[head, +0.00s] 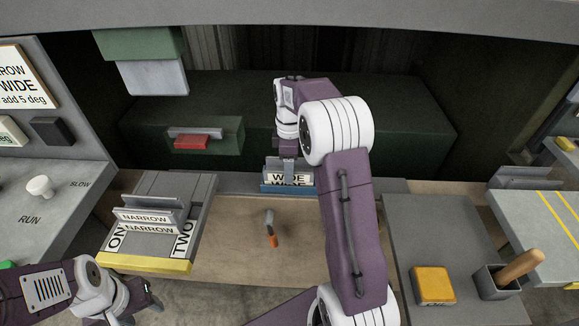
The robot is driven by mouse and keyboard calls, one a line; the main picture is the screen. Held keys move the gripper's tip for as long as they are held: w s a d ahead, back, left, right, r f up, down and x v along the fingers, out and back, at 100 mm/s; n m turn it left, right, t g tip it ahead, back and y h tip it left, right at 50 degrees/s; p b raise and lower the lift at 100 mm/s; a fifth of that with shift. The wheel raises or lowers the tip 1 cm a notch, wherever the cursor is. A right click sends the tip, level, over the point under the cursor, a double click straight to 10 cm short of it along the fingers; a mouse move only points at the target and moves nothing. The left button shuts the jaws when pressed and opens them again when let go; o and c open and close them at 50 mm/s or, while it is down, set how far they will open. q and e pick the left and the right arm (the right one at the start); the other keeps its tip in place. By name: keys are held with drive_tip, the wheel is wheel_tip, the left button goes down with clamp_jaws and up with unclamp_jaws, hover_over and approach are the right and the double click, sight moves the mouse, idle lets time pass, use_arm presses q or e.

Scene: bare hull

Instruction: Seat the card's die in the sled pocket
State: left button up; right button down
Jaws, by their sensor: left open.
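The card (22,85) on the left panel is cut by the picture edge; it reads "...ROW", "WIDE", "add 5 deg". A die marked WIDE (297,180) with a blue base stands at the back of the wooden board. My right gripper (287,172) points down at this die, and its fingers overlap it; whether they grip it I cannot tell. A die marked NARROW (145,218) stands in a grey rack (205,190) labelled ONE and TWO. My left gripper (138,308) is open and empty at the lower left. I cannot tell which part is the sled pocket.
A small orange-tipped tool (271,240) lies on the wooden board (240,260). A yellow block (433,284) and a cup with a wooden handle (497,280) stand on the right. A dark green housing (390,110) fills the back. My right arm hides the board's right side.

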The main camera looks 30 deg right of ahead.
drive_tip(key=shift+c, duration=2)
unclamp_jaws()
drive_tip(key=shift+f, duration=0.1)
wheel_tip(320, 180, up, 8)
drive_tip(key=p, duration=0.1)
drive_tip(key=shift+p, duration=0.4)
